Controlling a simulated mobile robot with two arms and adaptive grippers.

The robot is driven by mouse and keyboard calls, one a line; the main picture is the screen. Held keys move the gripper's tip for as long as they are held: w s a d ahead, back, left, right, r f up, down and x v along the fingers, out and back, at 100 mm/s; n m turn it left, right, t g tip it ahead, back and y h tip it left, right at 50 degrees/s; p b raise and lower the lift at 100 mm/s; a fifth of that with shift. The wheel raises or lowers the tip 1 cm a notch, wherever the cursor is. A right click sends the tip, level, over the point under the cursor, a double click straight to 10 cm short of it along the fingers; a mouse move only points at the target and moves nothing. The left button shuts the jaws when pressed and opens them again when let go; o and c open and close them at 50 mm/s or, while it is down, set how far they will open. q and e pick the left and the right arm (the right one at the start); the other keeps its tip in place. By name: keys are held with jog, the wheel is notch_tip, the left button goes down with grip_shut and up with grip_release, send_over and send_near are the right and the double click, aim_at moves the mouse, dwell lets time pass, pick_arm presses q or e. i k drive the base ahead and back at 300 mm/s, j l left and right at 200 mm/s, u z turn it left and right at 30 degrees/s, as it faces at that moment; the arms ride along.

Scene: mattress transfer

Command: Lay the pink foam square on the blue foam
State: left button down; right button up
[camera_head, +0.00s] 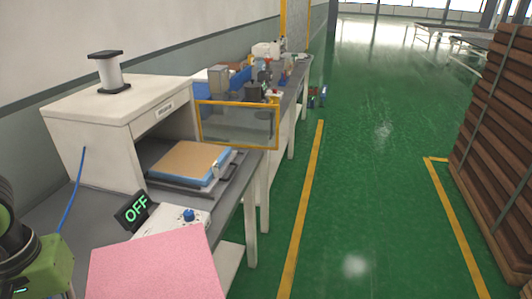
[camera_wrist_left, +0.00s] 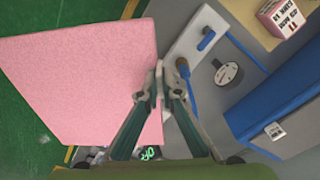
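The pink foam square (camera_head: 155,268) is at the bottom of the head view, in front of the bench, its lower part cut off. In the left wrist view the pink foam (camera_wrist_left: 80,80) fills the left side. My left gripper (camera_wrist_left: 162,82) has its two fingers closed at the foam's right edge, one on each side of it. The blue foam (camera_head: 182,180) shows as a blue layer under a tan sheet, on a dark tray at the white machine's opening. The pink foam is apart from it, nearer to me. My right gripper is in neither view.
The white machine (camera_head: 120,95) stands on the grey bench, with a yellow-framed clear door (camera_head: 238,126) beside the opening. A control box with a blue knob (camera_head: 189,214) and an OFF sign (camera_head: 133,210) stand in front. Stacked brown boards (camera_head: 500,150) are at right; the green floor between is clear.

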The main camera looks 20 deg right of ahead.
aim_at(191, 158)
jog(key=i+l+z, duration=0.5)
jog(key=z, duration=0.25)
jog(key=i+l+z, duration=0.15)
jog(key=i+z, duration=0.2)
jog(key=i, duration=0.25)
jog(key=i+j, duration=0.3)
jog(key=j, duration=0.15)
